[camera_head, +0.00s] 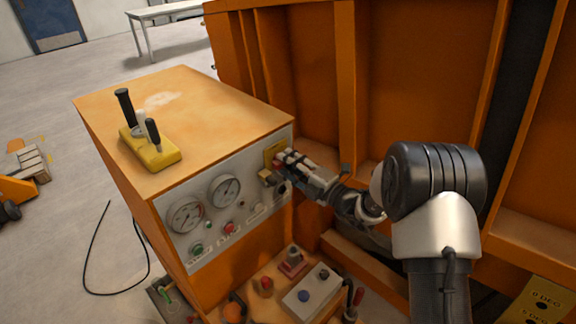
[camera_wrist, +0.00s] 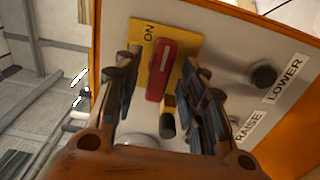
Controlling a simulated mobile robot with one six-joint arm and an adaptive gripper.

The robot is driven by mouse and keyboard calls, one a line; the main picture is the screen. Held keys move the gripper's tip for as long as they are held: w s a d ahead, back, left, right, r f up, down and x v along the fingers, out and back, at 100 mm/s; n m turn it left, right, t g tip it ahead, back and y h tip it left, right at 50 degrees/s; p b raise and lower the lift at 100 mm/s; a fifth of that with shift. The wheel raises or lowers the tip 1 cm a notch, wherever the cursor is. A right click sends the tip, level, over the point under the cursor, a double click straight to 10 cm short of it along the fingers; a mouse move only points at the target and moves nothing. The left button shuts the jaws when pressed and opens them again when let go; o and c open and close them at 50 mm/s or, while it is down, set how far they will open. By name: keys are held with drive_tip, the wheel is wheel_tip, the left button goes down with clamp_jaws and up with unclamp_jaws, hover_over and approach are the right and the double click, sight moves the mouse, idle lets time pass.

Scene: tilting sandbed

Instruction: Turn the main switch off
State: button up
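The main switch is a red handle (camera_wrist: 161,70) on a yellow plate (camera_wrist: 143,36) marked ON, on the front panel of an orange cabinet. In the wrist view the handle stands nearly upright, its upper end beside the ON marking. My gripper (camera_wrist: 160,78) is open, with one finger on each side of the red handle; I cannot tell whether either finger touches it. In the head view my gripper (camera_head: 291,168) is at the panel's upper right corner and covers much of the switch; part of the yellow plate (camera_head: 272,151) shows.
The grey panel (camera_head: 245,208) holds gauges and buttons. A black knob (camera_wrist: 263,75) is right of the switch, near labels LOWER and RAISE. A yellow lever box (camera_head: 150,150) sits on the cabinet top (camera_head: 205,105). A large orange ribbed wall (camera_head: 420,70) stands close behind my arm.

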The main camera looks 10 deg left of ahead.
drive_tip(key=shift+w+a, duration=0.2)
drive_tip(key=shift+a, duration=0.15)
drive_tip(key=shift+c, duration=0.3)
clamp_jaws()
